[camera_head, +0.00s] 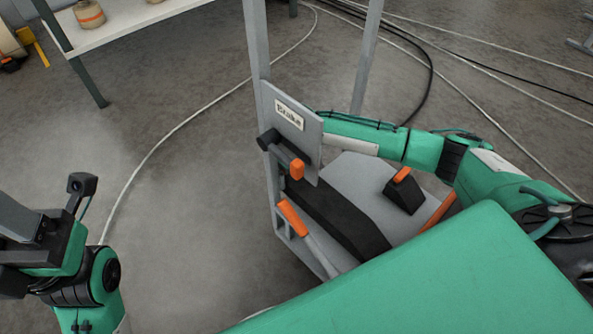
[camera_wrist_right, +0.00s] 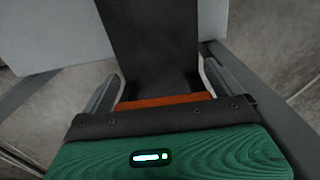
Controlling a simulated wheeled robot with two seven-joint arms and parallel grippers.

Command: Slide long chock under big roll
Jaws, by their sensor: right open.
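The long chock (camera_head: 340,220) is a long dark bar lying on the light grey platform, partly behind the brake plate. In the right wrist view, a long dark piece with an orange band at its near end (camera_wrist_right: 150,45) lies between the fingers of my right gripper (camera_wrist_right: 162,90); it appears to be this chock. The fingers are open on either side of it, with gaps visible. In the head view my right gripper is hidden behind the plate. My left gripper (camera_head: 25,225) is at the left edge, away from the platform; its fingers are unclear. I cannot identify the big roll.
The plate marked "Brake" (camera_head: 290,112) stands on a grey frame, with an orange-tipped lever (camera_head: 297,168) and an orange-handled lever (camera_head: 292,217) near it. A short black chock with an orange top (camera_head: 404,193) sits on the platform. A shelf (camera_head: 130,22) stands upper left. Floor at left is open, crossed by a cable.

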